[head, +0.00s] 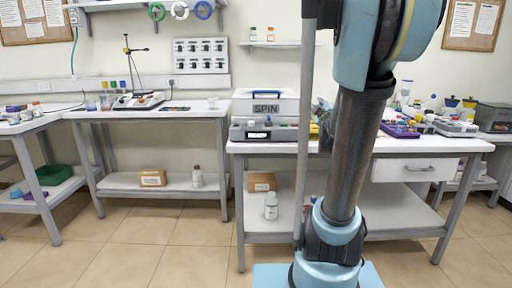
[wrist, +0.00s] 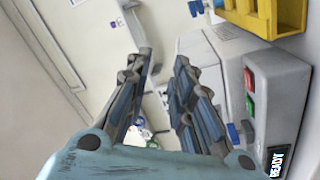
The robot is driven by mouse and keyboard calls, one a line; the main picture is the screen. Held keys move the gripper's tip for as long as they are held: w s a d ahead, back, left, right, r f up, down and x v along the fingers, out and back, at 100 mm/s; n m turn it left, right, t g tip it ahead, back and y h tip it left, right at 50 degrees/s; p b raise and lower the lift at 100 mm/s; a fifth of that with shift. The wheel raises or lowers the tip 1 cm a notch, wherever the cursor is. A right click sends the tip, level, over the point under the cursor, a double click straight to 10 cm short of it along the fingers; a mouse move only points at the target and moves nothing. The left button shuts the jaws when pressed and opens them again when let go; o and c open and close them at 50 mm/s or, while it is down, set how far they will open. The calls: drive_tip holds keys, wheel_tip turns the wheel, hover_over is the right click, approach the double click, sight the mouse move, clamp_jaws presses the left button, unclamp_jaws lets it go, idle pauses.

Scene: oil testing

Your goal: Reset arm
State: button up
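My gripper (wrist: 165,60) shows in the wrist view with its two jointed fingers apart and nothing between them. There my arm rises in front of the middle bench (head: 410,147) and leaves the picture at the top. In the wrist view the picture is tilted, and a grey machine (wrist: 225,45) with a READY display (wrist: 277,162) lies right of the fingers. I cannot tell whether a finger touches it.
A yellow rack (wrist: 262,14) is beside the machine. The SPIN machine (head: 265,107) stands on the middle bench, left of my arm. A purple tray (head: 400,129) is on its right part. A bottle (head: 271,206) stands on its lower shelf. Floor is clear at front left.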

drive_tip(key=s+d+f+m+g+h, duration=0.2)
drive_tip(key=s+f+m+g+h, duration=0.2)
drive_tip(key=s+f+m+g, duration=0.8)
drive_tip(key=s+a+f+g+y, duration=0.1)
drive_tip(key=s+a+f, duration=0.2)
drive_tip(key=s+f, duration=0.2)
drive_tip(key=s+a+f+n+g+y, duration=0.1)
drive_tip(key=s+a+f, duration=0.3)
drive_tip(key=s, duration=0.6)
drive_tip(key=s+a+f+g+y, duration=0.3)
drive_tip(key=s+f, duration=0.3)
drive_tip(key=s, duration=0.1)
drive_tip(key=shift+s+a+f+n, duration=0.15)
drive_tip(key=shift+s+f+n, duration=0.05)
drive_tip(key=shift+s+n, duration=0.1)
drive_tip(key=shift+w, duration=0.1)
drive_tip(key=shift+w+f, duration=0.2)
drive_tip(key=shift+w, duration=0.25)
